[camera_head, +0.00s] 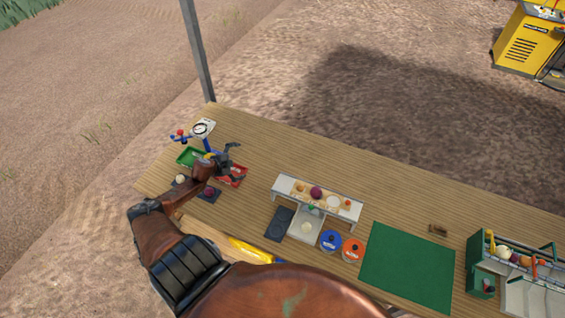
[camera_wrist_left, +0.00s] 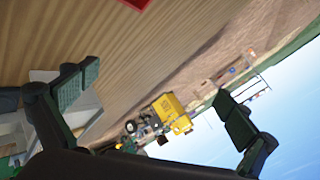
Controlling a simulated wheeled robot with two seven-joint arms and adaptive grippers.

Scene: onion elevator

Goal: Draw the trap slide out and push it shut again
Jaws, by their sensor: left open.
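My left gripper (camera_head: 229,158) is above the far left part of the table, by the red tray. In the left wrist view its fingers (camera_wrist_left: 155,105) are wide apart with nothing between them. A low white stand (camera_head: 352,211) holds a wooden strip with onions and a pale round piece. A green-sided machine (camera_head: 474,250) with onions in its trough stands at the right end of the table. I cannot single out the trap slide in either view. My right gripper is out of view.
A green tray (camera_head: 186,156), a red tray (camera_head: 238,181) and a dial scale (camera_head: 201,128) are at the far left. Blue (camera_head: 331,240) and orange (camera_head: 353,250) discs lie before the stand. A green mat (camera_head: 408,268) is empty. The table's back strip is mostly clear.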

